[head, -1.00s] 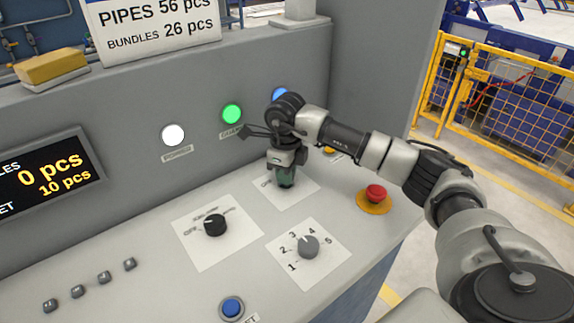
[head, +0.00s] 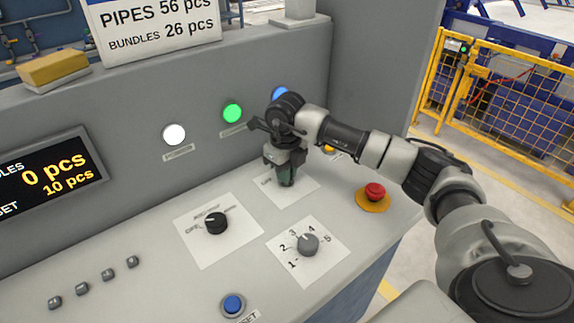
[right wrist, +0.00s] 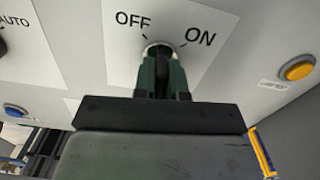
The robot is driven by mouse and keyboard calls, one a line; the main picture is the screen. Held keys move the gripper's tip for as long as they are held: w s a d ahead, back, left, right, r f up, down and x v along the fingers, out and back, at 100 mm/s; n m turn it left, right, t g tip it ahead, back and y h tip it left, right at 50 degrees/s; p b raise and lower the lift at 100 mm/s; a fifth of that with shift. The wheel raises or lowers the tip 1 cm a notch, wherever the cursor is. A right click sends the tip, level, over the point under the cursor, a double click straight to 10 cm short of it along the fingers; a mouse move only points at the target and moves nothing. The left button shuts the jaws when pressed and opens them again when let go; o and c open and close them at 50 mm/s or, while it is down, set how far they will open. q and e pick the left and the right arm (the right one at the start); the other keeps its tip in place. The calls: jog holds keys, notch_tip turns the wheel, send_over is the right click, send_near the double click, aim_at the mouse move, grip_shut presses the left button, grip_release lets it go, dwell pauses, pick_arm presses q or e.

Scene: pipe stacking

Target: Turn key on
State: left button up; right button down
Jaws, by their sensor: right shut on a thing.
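The key switch (right wrist: 158,47) sits on a white plate (right wrist: 205,62) marked OFF and ON in the right wrist view. Only its pale round collar and a dark strip of the key (right wrist: 161,78) show between my fingers. My right gripper (head: 287,178) points down at the panel, its green fingers shut on the key. They show close up in the right wrist view (right wrist: 161,70). They hide most of the key, so its exact angle to the marks is unclear. The plate also shows in the head view (head: 304,187). My left gripper is not in view.
A red emergency button (head: 374,191) stands right of the plate. A numbered dial (head: 308,244) and a black selector (head: 215,223) lie nearer. The upright panel carries white, green (head: 232,112) and blue lights behind my gripper. A yellow button (right wrist: 298,69) is close by.

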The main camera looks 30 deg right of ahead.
jog(key=shift+r+m+p, duration=0.1)
jog(key=shift+m+p, duration=0.25)
jog(key=shift+m, duration=1.15)
jog(key=shift+m+p, duration=0.6)
jog(key=shift+m, duration=1.2)
